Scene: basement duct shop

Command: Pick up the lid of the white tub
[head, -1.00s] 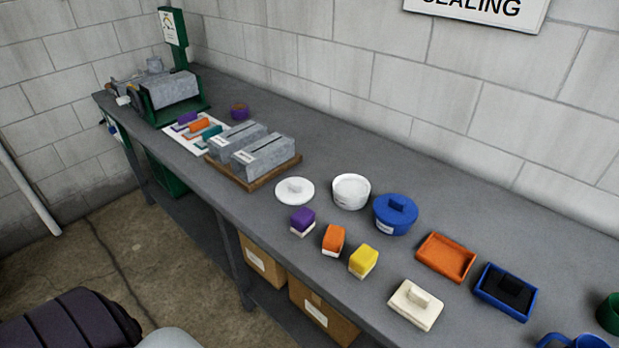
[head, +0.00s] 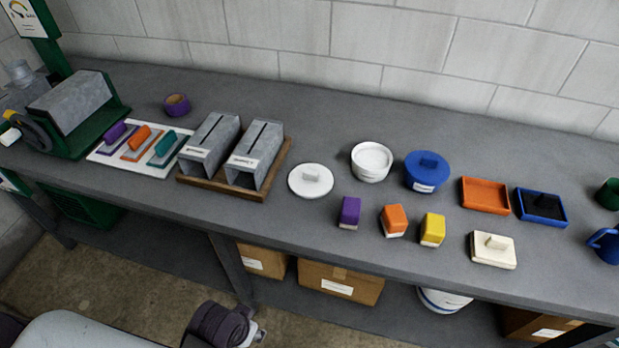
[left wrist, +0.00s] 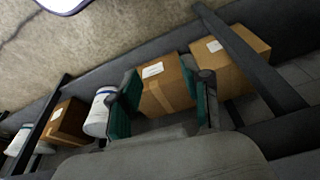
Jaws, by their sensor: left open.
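In the head view, the white round lid (head: 311,180) with a block-shaped knob lies flat on the grey workbench. The open white tub (head: 371,161) stands just right of and behind it, apart from it. My left gripper (left wrist: 162,102) shows in the left wrist view with its green-lined fingers apart and nothing between them. It faces the lower shelf, with a cardboard box (left wrist: 160,86) beyond the fingers. In the head view, part of my left arm shows at the bottom, well below the bench top. My right gripper is not in view.
A blue lidded tub (head: 427,171) stands right of the white tub. Purple (head: 349,212), orange (head: 394,221) and yellow (head: 432,229) blocks lie in front. Grey metal pieces on a wooden board (head: 228,192) stand left of the lid. The bench's front edge (head: 330,259) is clear.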

